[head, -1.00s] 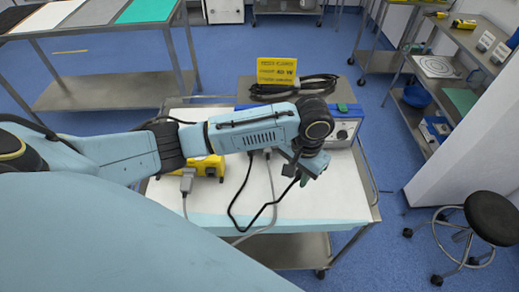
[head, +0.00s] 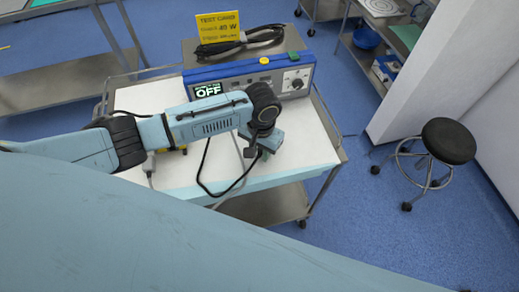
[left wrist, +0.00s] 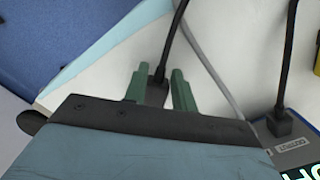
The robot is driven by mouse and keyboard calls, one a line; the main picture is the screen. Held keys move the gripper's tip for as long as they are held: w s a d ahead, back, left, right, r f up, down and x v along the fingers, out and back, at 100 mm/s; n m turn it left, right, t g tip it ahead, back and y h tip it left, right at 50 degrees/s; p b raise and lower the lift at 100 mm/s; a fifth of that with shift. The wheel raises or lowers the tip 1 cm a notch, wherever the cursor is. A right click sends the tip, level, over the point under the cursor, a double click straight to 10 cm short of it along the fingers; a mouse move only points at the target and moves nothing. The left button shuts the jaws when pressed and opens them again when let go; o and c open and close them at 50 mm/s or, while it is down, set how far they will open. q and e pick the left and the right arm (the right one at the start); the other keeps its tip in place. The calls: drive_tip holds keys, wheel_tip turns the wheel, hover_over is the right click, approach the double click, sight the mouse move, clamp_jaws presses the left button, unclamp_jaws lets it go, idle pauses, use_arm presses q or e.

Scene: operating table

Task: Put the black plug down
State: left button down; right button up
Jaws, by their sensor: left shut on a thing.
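My left gripper (head: 252,157) is over the right half of the white-topped cart (head: 300,150), with its fingers hidden behind the wrist in the head view. In the left wrist view, its green fingers (left wrist: 160,92) are shut on the black plug (left wrist: 156,92), one on each side. A black cord (left wrist: 174,40) runs from the plug across the white surface. I cannot tell whether the plug touches the surface. My right gripper is not in view.
The blue-fronted device (head: 240,78) at the cart's back shows OFF on its display (head: 207,90). A yellow card (head: 218,26) and coiled black cable (head: 240,43) are on top. Another black connector (left wrist: 280,122) shows near the device. White surface is free at right.

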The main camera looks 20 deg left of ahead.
sight(261, 152)
use_arm(q)
drive_tip(key=shift+f, duration=0.15)
drive_tip(key=shift+f, duration=0.45)
drive_tip(key=c, duration=1.1)
unclamp_jaws()
drive_tip(key=shift+c, duration=0.2)
wheel_tip(261, 152, up, 13)
drive_tip(key=p, duration=0.2)
drive_tip(key=shift+w+r, duration=0.15)
drive_tip(key=shift+w, duration=0.2)
